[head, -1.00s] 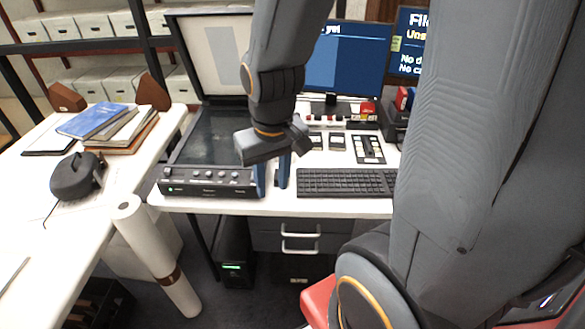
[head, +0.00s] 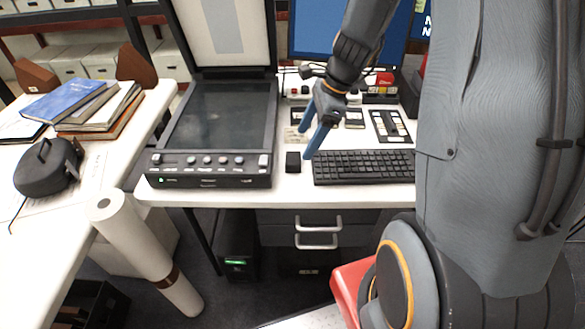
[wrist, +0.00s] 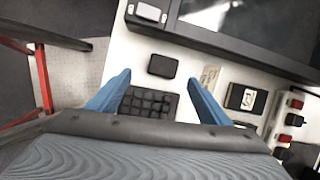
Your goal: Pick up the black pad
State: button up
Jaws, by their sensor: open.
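The black pad (head: 293,162) is a small dark square lying flat on the white desk, between the scanner and the left end of the keyboard. It also shows in the wrist view (wrist: 163,65), just beyond the fingertips and roughly between their lines. My gripper (head: 306,137) has two blue fingers spread apart with nothing between them. In the head view the fingers slant down and left, the nearer tip close to the pad's upper right. In the wrist view my gripper (wrist: 159,81) is open, apart from the pad.
The flatbed scanner (head: 215,180) stands left of the pad with its lid raised. The keyboard (head: 365,167) is just to the right. Flat dark items (head: 390,125) and a monitor (head: 345,35) are behind. The desk's front edge lies close in front of the pad.

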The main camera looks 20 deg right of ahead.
aim_at(295, 157)
jog(key=shift+m, duration=0.7)
jog(key=shift+w+x, duration=0.2)
jog(key=shift+x, duration=1.95)
jog(key=shift+w+x, duration=0.15)
jog(key=shift+x, duration=2)
jog(key=shift+d, duration=0.1)
jog(key=c, duration=1.2)
notch_tip(295, 157, up, 10)
jog(key=shift+r, duration=0.1)
